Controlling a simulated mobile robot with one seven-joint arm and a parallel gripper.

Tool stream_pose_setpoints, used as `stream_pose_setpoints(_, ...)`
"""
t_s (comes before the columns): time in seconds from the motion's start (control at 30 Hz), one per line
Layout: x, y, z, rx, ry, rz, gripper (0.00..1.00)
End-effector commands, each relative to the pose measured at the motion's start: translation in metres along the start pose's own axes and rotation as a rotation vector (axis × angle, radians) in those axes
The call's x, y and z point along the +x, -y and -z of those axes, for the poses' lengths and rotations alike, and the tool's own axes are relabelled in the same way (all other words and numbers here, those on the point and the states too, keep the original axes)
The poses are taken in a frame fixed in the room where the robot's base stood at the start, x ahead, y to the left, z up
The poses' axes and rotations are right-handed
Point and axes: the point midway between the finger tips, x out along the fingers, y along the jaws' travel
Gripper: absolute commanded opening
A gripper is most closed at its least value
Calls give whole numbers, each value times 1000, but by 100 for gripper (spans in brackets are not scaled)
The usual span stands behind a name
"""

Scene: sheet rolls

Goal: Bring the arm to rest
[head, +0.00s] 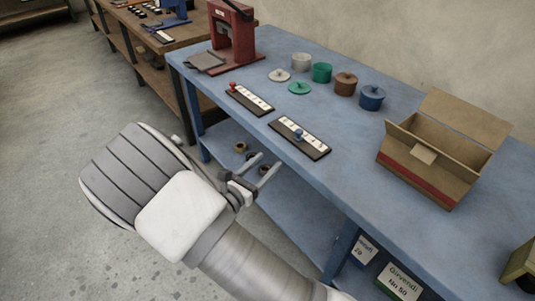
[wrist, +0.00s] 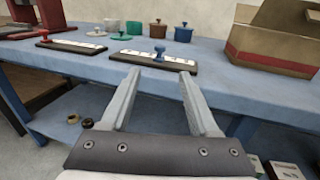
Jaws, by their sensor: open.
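My gripper (head: 262,166) is open and empty in the head view. It hangs in front of the blue table's near edge, apart from the table top. In the wrist view the two fingers of my gripper (wrist: 158,95) are spread, with nothing between them. My arm bends below the gripper over the floor at the lower left of the head view.
The blue table (head: 350,170) carries a red press (head: 235,38), two label strips with a red knob (head: 233,86) and a blue knob (head: 298,134), several pots, and an open cardboard box (head: 440,150). Rolls lie on the shelf below. The floor at left is clear.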

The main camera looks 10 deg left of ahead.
Motion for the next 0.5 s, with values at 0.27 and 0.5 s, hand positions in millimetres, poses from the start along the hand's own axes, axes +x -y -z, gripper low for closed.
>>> stream_pose_setpoints(0.27,5,7,-7,24,-14,32,62)
stream_pose_setpoints(0.5,31,65,-54,221,-127,286,62)
